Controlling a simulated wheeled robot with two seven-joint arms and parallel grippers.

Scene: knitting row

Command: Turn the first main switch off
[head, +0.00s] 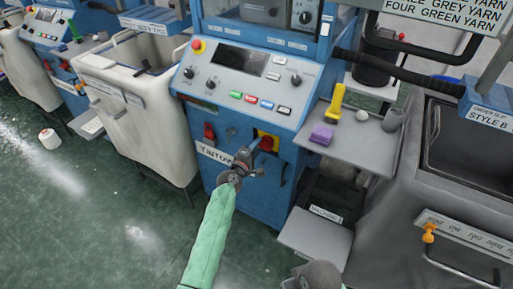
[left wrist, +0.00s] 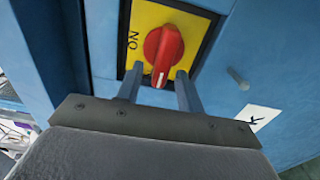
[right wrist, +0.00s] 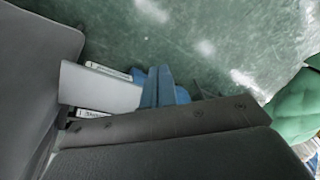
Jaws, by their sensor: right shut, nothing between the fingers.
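The main switch is a red knob on a yellow plate (head: 267,136) low on the front of the blue machine. In the left wrist view the red knob (left wrist: 163,50) has a white pointer mark at its lower end, and the letters ON show sideways on the plate's left. My left gripper (head: 256,157) is in front of the switch. Its two fingers (left wrist: 158,88) are open, their tips near the knob's lower end on either side. I cannot tell whether they touch it. My right gripper (right wrist: 164,84) is shut and empty, low above the floor.
A red switch (head: 208,131) sits left on the same machine. Above are the control panel (head: 240,75) and colored buttons. A grey shelf (head: 355,135) at right holds a purple block (head: 322,135) and a yellow item (head: 337,102). A grey bin (head: 440,190) stands further right.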

